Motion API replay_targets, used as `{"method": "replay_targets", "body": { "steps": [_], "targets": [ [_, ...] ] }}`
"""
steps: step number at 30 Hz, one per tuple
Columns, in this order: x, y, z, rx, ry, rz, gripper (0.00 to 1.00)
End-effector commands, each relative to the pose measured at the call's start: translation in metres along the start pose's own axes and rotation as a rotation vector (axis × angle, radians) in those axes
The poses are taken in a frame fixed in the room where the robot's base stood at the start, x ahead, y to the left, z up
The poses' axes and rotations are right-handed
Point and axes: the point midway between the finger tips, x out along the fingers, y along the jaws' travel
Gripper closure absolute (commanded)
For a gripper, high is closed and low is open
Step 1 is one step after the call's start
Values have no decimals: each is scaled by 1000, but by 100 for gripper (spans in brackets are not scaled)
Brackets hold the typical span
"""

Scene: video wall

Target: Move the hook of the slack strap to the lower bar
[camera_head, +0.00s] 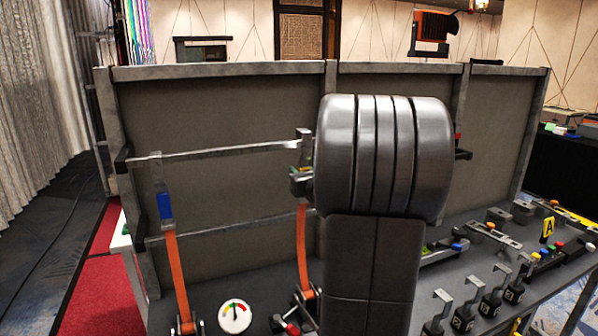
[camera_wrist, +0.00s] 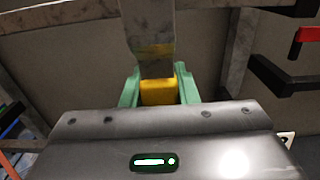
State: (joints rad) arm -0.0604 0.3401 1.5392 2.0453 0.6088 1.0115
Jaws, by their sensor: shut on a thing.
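My gripper (camera_wrist: 158,88) has its green fingers shut on the yellow grip (camera_wrist: 157,93) of a grey metal hook (camera_wrist: 148,42). In the head view this hook (camera_head: 304,136) stands at the right part of the upper bar (camera_head: 220,152); I cannot tell whether it bears on the bar. Its orange strap (camera_head: 302,245) runs down to a ratchet. The lower bar (camera_head: 235,225) crosses the panel below. A second orange strap (camera_head: 177,275) with a blue grip (camera_head: 165,207) hangs from the upper bar at the left. My arm hides the panel's middle.
The grey panel (camera_head: 400,78) with upright posts stands behind the bars. A round gauge (camera_head: 235,317) lies on the bench between the straps. Several black-handled clamps (camera_head: 490,295) and coloured buttons are at the right. In the wrist view a dark bracket (camera_wrist: 285,88) juts out at the right.

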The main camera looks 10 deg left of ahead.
Motion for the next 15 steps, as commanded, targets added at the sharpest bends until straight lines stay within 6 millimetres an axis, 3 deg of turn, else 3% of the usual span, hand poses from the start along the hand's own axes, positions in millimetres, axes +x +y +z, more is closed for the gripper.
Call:
{"method": "replay_targets", "body": {
  "steps": [15],
  "targets": [
    [-26, 0, 0, 0, -1, -1, 93]
  ]
}}
